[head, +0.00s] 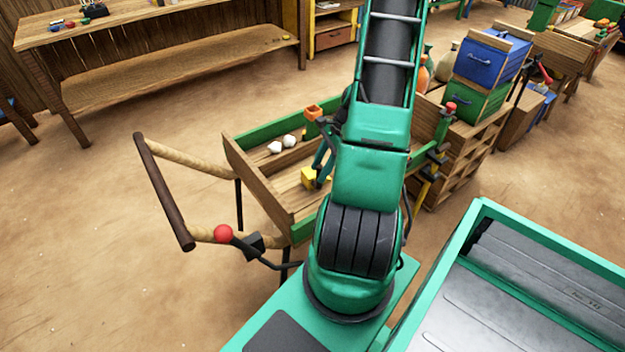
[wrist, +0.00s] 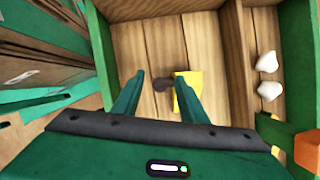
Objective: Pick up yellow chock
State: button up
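The yellow chock (head: 308,178) lies on the wooden floor of a green-and-wood cart tray (head: 240,165). In the wrist view the chock (wrist: 192,78) shows behind and beside the right finger, partly hidden by it. My gripper (wrist: 160,77) is open, with its two green fingers apart over the tray floor. In the head view my gripper (head: 323,165) is just right of the chock and partly hidden by my arm. I cannot tell whether a finger touches the chock.
Two white lumps (head: 282,145) lie in the tray, beyond a wooden divider (wrist: 237,65) in the wrist view. An orange block (wrist: 308,150) is at the lower right there. Green tray walls (wrist: 103,55) stand close left. Stacked blue (head: 487,58) and green (head: 477,101) boxes stand right.

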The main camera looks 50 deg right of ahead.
aim_at(309, 176)
jog(key=x, duration=0.4)
jog(key=shift+w+f, duration=0.1)
jog(key=shift+f, duration=0.05)
grip_shut()
dwell(1.3)
